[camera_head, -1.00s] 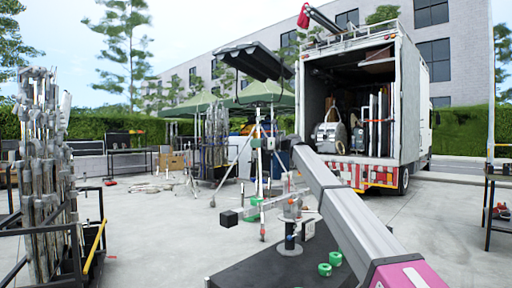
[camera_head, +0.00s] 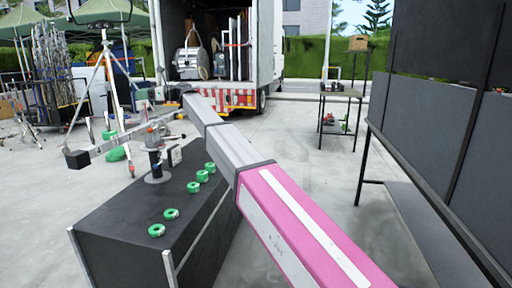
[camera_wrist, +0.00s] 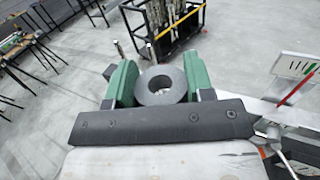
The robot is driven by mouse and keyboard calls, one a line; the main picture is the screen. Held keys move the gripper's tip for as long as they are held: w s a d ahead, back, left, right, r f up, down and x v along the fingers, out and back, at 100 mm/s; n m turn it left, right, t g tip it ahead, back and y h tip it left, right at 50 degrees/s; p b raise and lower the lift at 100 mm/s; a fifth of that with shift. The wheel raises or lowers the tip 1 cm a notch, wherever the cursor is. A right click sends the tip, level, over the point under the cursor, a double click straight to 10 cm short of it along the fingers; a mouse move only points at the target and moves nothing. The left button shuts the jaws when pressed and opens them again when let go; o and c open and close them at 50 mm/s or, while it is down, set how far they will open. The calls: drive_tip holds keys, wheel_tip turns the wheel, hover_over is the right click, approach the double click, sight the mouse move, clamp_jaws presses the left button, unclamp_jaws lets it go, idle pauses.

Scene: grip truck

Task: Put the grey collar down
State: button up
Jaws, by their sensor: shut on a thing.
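The grey collar (camera_wrist: 160,70) is a thick ring with a round hole. It sits between the two green fingers of my gripper (camera_wrist: 161,82) in the wrist view. My gripper is shut on it and holds it off the ground. In the head view, my grey and pink arm reaches forward and left past a black case. The collar cannot be made out there, and my gripper is hard to tell from the stand hardware behind it.
The black case (camera_head: 118,212) bears several green rings (camera_head: 171,213) and a metal clamp stand (camera_head: 156,160). A tripod (camera_head: 106,75) stands at left. The open truck (camera_head: 262,55) is behind. A black shelf rack (camera_head: 425,115) is at right. Clear floor (camera_head: 310,180) lies between case and rack.

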drive_tip(key=w+d+f+m+t, duration=0.1)
drive_tip(key=d+f+t, duration=0.1)
drive_tip(key=d+f, duration=0.8)
drive_tip(key=d+f+m+t, duration=0.25)
drive_tip(key=d+f, duration=0.25)
drive_tip(key=d, duration=0.9)
drive_tip(key=w+d+f+m+t, duration=0.1)
drive_tip(key=d+f+t, duration=0.1)
drive_tip(key=d+f, duration=0.8)
drive_tip(key=s+d+f+m+t+h, duration=0.1)
drive_tip(key=s+d+f, duration=0.3)
drive_tip(key=d, duration=0.7)
drive_tip(key=s+d+f+m+t+h, duration=0.1)
drive_tip(key=s+d+f+m+t, duration=0.1)
drive_tip(key=s+d+f+t, duration=0.2)
drive_tip(key=s+d+f+m+t+h, duration=0.1)
drive_tip(key=s+d+f, duration=0.4)
drive_tip(key=d, duration=1.3)
drive_tip(key=s+m+t, duration=0.1)
drive_tip(key=s+t, duration=0.1)
drive_tip(key=s, duration=0.2)
drive_tip(key=shift+s+d+f, duration=0.25)
drive_tip(key=shift+s+d, duration=0.05)
drive_tip(key=shift+s, duration=0.05)
drive_tip(key=shift+a, duration=0.1)
